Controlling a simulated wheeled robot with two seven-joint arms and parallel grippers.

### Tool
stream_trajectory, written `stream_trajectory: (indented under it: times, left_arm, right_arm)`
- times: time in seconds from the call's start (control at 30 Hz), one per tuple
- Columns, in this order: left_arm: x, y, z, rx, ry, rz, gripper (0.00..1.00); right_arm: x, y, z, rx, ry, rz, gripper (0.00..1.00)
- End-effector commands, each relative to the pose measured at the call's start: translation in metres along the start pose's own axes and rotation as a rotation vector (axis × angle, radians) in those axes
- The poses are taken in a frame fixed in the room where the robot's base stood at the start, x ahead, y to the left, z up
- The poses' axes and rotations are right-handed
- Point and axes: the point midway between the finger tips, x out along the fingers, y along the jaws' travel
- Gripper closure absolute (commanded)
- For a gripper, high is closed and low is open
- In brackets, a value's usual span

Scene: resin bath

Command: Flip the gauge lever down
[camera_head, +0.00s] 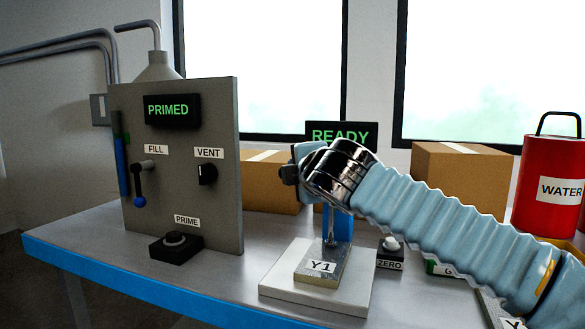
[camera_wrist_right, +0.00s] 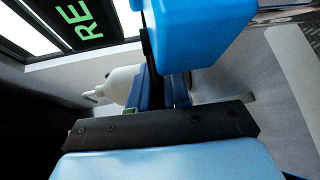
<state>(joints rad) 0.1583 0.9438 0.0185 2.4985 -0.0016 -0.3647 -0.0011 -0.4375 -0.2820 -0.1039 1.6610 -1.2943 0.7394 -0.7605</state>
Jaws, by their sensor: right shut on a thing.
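The gauge's upper part is hidden behind my right gripper (camera_head: 290,172) in the head view. In the right wrist view, a bright blue block (camera_wrist_right: 205,25), apparently the gauge's body, is close in front. A thin dark bar (camera_wrist_right: 148,50), apparently the gauge lever, runs between my fingers. My right gripper is shut on it, though the contact is mostly hidden. My left gripper is out of view.
A grey panel (camera_head: 220,110) with a PRIMED display, FILL lever, VENT knob and PRIME button stands at left. A READY display (camera_head: 341,133) is behind the gauge. A ZERO button (camera_head: 391,245) sits beside it. Cardboard boxes (camera_head: 464,178) and a red WATER can (camera_head: 550,170) are behind.

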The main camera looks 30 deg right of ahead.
Motion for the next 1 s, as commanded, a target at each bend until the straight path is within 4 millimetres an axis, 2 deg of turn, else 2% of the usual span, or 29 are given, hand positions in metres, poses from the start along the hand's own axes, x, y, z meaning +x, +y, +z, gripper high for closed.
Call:
stream_trajectory:
  times: [0.67,0.7,0.8,1.0]
  left_arm:
    - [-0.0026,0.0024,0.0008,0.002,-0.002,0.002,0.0]
    - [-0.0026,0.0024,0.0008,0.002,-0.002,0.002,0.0]
    - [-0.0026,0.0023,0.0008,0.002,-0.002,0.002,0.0]
    - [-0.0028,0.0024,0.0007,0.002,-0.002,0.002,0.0]
  right_arm:
    - [-0.0022,-0.0027,-0.0003,-0.012,0.061,0.0,1.0]
    - [-0.0021,-0.0027,-0.0003,-0.012,0.061,0.0,0.79]
    - [-0.0022,-0.0024,0.0,-0.012,0.061,0.0,0.63]
    - [-0.0023,-0.0015,0.0006,-0.011,0.059,0.002,0.62]
